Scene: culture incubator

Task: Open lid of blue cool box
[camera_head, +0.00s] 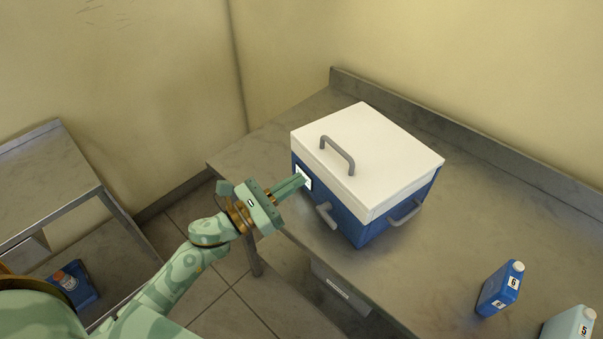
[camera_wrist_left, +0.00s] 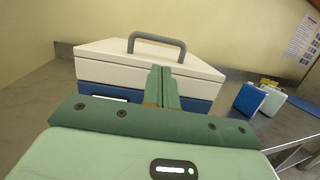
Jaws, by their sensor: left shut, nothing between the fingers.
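The cool box has a blue body (camera_head: 345,218) and a white lid (camera_head: 375,150) that sits closed on it. A grey handle (camera_head: 338,154) arches up from the lid. The white lid (camera_wrist_left: 120,65) and its handle (camera_wrist_left: 156,38) also show in the left wrist view. My left gripper (camera_head: 302,179) is shut and empty, its fingers pointing at the box's front left side near a white label. In the left wrist view its fingertips (camera_wrist_left: 162,70) overlap the box front; I cannot tell whether they touch it. My right gripper is not in view.
The box stands on a metal bench (camera_head: 450,245) with a raised back edge. A blue bottle (camera_head: 500,288) and a pale green bottle (camera_head: 568,325) stand at the lower right. A lower metal table (camera_head: 45,190) is at the left.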

